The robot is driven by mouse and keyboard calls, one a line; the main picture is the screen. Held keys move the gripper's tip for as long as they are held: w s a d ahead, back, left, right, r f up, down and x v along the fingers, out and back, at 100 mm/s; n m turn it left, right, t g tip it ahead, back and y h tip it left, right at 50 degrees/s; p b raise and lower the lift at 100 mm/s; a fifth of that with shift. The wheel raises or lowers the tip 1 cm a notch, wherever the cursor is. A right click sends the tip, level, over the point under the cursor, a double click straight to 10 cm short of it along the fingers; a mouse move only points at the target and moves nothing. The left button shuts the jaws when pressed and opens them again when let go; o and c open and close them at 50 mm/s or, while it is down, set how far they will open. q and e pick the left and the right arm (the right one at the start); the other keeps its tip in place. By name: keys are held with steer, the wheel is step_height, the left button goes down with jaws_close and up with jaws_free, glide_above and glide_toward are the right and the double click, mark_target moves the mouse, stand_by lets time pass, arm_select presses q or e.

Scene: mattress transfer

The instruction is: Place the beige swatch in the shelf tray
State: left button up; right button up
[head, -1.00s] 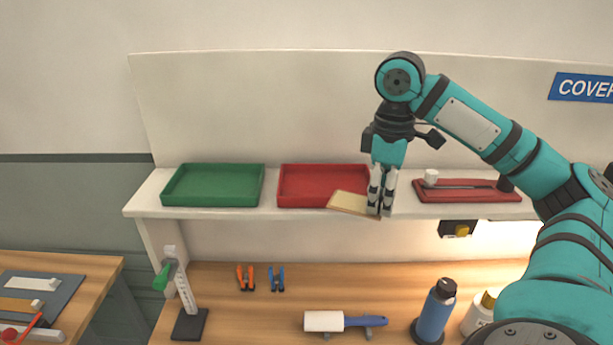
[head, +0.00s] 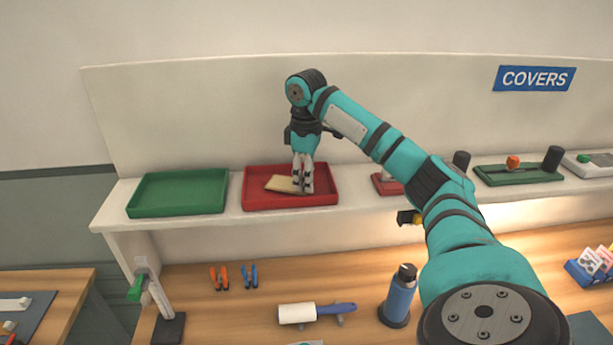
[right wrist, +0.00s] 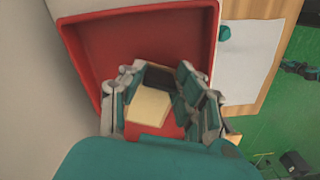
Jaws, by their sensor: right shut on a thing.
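The beige swatch (head: 284,184) is a flat pale piece held at its right end by my right gripper (head: 303,188). In the head view it lies over the red tray (head: 325,200) on the shelf, inside its outline; I cannot tell whether it touches the tray floor. In the right wrist view the swatch (right wrist: 149,106) sits between the fingers of my right gripper (right wrist: 165,104), with the red tray (right wrist: 140,38) beyond. A green tray (head: 178,193) stands left of the red one on the shelf. My left gripper is not in view.
The shelf (head: 108,207) holds more trays to the right, including a dark green one (head: 520,175) with items on it. On the bench below are orange and blue pliers (head: 249,276), a lint roller (head: 297,313) and a blue bottle (head: 398,298). A COVERS sign (head: 535,78) is on the back panel.

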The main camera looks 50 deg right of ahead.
steer(key=shift+f, duration=0.25)
steer(key=shift+f, duration=0.1)
steer(key=o, duration=1)
step_height(320, 180, up, 12)
steer(key=shift+r, duration=0.15)
stand_by(0.3)
